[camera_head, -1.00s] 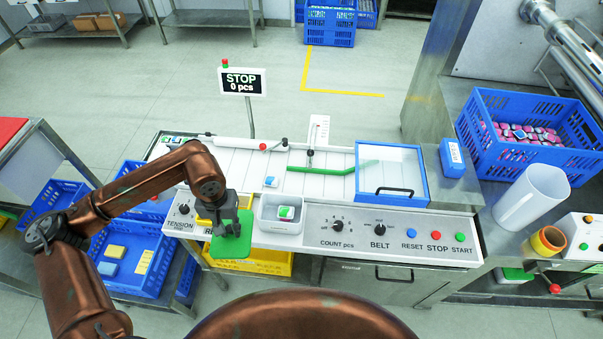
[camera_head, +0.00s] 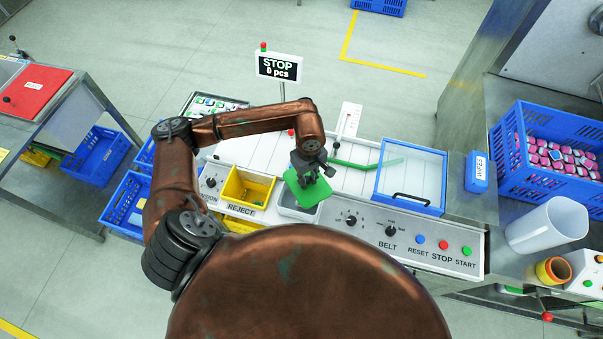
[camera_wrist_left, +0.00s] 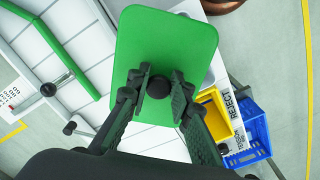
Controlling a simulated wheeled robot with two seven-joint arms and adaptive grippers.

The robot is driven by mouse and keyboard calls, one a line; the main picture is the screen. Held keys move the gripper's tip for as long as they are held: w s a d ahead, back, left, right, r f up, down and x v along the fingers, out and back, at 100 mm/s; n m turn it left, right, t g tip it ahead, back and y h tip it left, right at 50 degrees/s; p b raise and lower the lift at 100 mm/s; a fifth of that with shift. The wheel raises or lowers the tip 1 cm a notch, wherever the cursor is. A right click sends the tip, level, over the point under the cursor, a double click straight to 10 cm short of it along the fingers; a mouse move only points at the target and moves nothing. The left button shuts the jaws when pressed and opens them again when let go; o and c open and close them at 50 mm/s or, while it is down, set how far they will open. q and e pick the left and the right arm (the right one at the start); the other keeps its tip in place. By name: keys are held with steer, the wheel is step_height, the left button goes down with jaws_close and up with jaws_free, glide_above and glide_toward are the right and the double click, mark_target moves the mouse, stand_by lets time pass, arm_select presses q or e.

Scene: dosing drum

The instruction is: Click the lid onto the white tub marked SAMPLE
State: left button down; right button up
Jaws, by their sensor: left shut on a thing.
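The green lid (camera_head: 308,193) is in my left gripper (camera_head: 306,176), held tilted above the white tub (camera_head: 299,213) at the front of the machine. The lid covers much of the tub in the head view, and I cannot read any marking on it. In the left wrist view the lid (camera_wrist_left: 165,35) is a rounded green plate, and the fingers (camera_wrist_left: 160,86) are closed on the dark knob in its middle. The lid looks apart from the tub. My right gripper is not in view.
A yellow bin (camera_head: 238,194) stands left of the tub above the REJECT label. A clear blue-framed cover (camera_head: 410,178) and the button panel (camera_head: 430,247) lie to the right. The STOP display (camera_head: 279,68) stands behind. A blue crate (camera_head: 508,145) holds several packs.

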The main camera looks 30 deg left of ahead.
mark_target(301, 189)
arm_select(q)
steer(key=n+p, duration=0.1)
steer(key=n, duration=0.1)
steer(key=s+n+p, duration=0.1)
steer(key=n+p, duration=0.1)
steer(key=s+r+n+p, duration=0.1)
steer(key=n, duration=0.1)
steer(key=shift+a+p, duration=0.4)
steer(key=shift+s+a+f+n+p, duration=0.15)
steer(key=shift+n+p, duration=0.15)
steer(key=shift+n, duration=0.25)
steer(key=shift+s+a+f+n+p, duration=0.1)
steer(key=shift+n+p, duration=0.2)
steer(key=shift+n, duration=0.25)
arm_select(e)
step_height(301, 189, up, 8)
arm_select(q)
steer(key=shift+f, duration=0.15)
steer(key=shift+f+b, duration=0.85)
steer(key=shift+f, duration=1.15)
step_height(301, 189, down, 2)
steer(key=shift+f+b, duration=0.15)
steer(key=shift+b, duration=0.9)
steer(key=shift+f, duration=0.2)
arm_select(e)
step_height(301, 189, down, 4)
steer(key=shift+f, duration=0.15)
